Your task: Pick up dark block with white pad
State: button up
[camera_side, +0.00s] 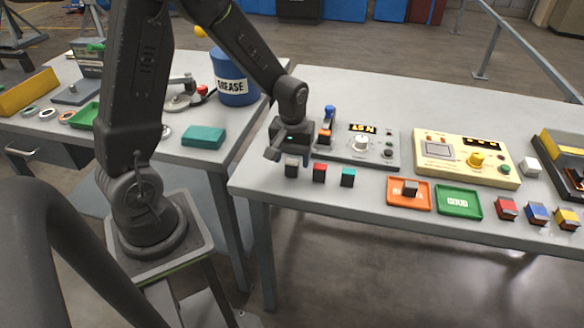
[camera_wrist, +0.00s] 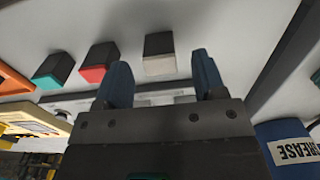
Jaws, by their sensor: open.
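The dark block with a white pad (camera_wrist: 159,54) is in the upper middle of the wrist view, its pale face towards the camera. In the side view the dark block (camera_side: 291,168) stands at the left end of a short row on the right-hand table. My gripper (camera_side: 287,150) is just above and behind it there. In the wrist view my gripper (camera_wrist: 161,76) shows two blue fingers spread apart, with the block showing beyond the gap between them. The jaws are open and empty. I cannot tell the exact height of the fingertips over the block.
A red-padded block (camera_side: 319,172) and a teal-padded block (camera_side: 347,177) stand close to the right. A grey control box (camera_side: 382,158) is behind them. An orange tray (camera_side: 394,203) holds another dark block; a green tray (camera_side: 459,214) is beside it. The table's front edge is near.

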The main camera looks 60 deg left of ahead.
notch_tip(320, 180, down, 2)
jog(key=shift+f, duration=0.15)
jog(key=c, duration=1)
